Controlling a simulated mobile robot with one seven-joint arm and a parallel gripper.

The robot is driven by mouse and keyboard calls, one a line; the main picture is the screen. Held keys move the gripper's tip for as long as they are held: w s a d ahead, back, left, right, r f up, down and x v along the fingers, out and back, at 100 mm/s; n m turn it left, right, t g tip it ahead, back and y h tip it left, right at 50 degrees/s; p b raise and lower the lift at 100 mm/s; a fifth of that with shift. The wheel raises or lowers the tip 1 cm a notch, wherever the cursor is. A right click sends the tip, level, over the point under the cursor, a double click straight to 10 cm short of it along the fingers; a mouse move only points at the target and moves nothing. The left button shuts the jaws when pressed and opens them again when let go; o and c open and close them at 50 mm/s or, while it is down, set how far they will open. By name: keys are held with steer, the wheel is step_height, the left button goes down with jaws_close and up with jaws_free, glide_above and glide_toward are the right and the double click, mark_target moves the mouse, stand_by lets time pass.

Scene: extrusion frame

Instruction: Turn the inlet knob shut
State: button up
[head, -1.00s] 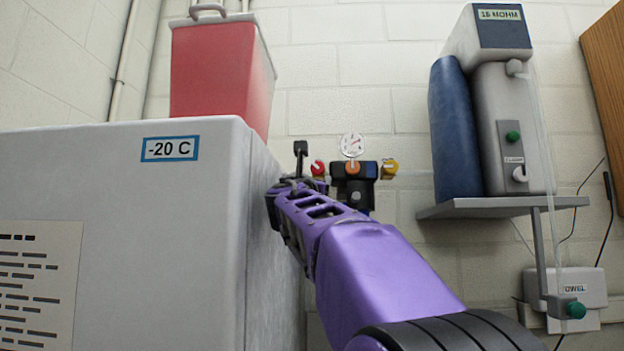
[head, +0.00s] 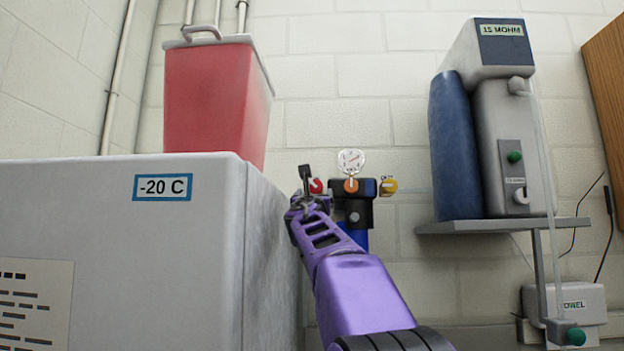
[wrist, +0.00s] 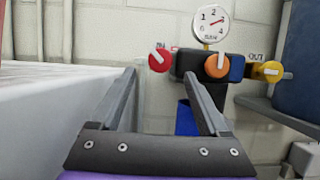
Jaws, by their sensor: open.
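The inlet knob (wrist: 159,60) is red with a white bar and sits under an "IN" label at the left of the dark regulator block (wrist: 188,64). In the head view the red knob (head: 316,186) shows just right of my gripper's tip. An orange knob (wrist: 217,66) is at the block's middle, below a round gauge (wrist: 209,22). A yellow knob (wrist: 268,71) is at the right under "OUT". My gripper (wrist: 163,75) is open and empty, its fingers pointing toward the wall. The red knob appears between and beyond the fingertips, apart from them.
A white freezer (head: 120,250) marked "-20 C" stands close along my arm's left side, with a red bin (head: 210,100) on top. A shelf (head: 500,226) with a blue cylinder and a grey unit is at the right.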

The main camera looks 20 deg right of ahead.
mark_target(315, 188)
steer(key=p+x, duration=0.2)
steer(key=x, duration=0.1)
steer(key=shift+w+d+r, duration=0.15)
steer(key=shift+w+r, duration=0.1)
steer(key=shift+r, duration=0.1)
steer(key=shift+w+d+p, duration=0.2)
steer(key=shift+w+p, duration=0.35)
steer(key=shift+p, duration=0.05)
